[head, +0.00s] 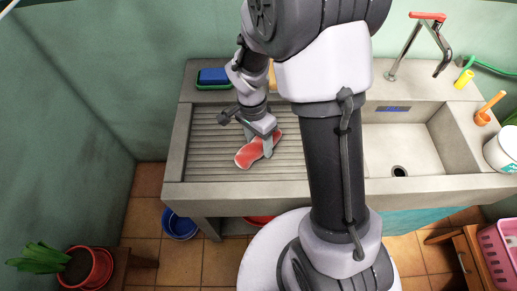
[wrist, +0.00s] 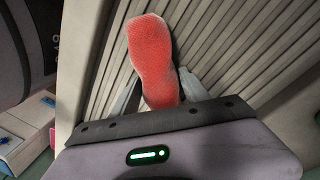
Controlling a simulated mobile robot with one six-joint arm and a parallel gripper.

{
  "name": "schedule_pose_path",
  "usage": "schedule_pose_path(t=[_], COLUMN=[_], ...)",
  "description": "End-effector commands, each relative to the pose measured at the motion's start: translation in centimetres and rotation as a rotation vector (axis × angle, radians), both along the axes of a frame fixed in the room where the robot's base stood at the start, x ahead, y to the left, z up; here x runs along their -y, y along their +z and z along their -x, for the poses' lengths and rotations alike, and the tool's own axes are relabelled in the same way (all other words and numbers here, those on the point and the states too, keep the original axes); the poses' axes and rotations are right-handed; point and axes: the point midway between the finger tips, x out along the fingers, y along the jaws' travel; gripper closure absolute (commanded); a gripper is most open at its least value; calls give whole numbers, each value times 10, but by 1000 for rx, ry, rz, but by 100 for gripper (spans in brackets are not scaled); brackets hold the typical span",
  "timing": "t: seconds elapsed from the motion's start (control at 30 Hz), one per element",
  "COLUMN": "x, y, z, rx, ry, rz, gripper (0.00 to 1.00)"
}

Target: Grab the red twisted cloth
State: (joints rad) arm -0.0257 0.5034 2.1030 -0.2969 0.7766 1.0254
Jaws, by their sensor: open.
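The red twisted cloth (head: 248,155) lies on the ribbed drainboard of the stone sink, left of my arm in the head view. In the wrist view the cloth (wrist: 152,60) stretches away from my gripper, its near end hidden behind the gripper body. My gripper (head: 262,142) is low over the cloth. Its fingers (wrist: 156,90) are open, one on each side of the cloth's near part. I cannot tell whether they touch it.
The drainboard (head: 203,148) around the cloth is clear. A blue and green sponge (head: 214,76) sits on the back ledge. The sink basin (head: 398,145) with a red-handled tap (head: 428,17) is to the right. A blue bowl (head: 179,224) and a potted plant (head: 88,266) are below at left.

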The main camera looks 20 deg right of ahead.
Motion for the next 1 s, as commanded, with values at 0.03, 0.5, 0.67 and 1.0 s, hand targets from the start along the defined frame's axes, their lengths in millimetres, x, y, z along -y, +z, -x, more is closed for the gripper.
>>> schedule_pose_path(t=[0.03, 0.5, 0.67, 1.0], x=[1, 1, 1, 0], y=[0, 2, 3, 41], z=[1, 1, 1, 4], rx=[-3, -2, -2, -2], ry=[0, 0, 0, 0], rz=[1, 1, 1, 1], gripper=[45, 100, 100, 100])
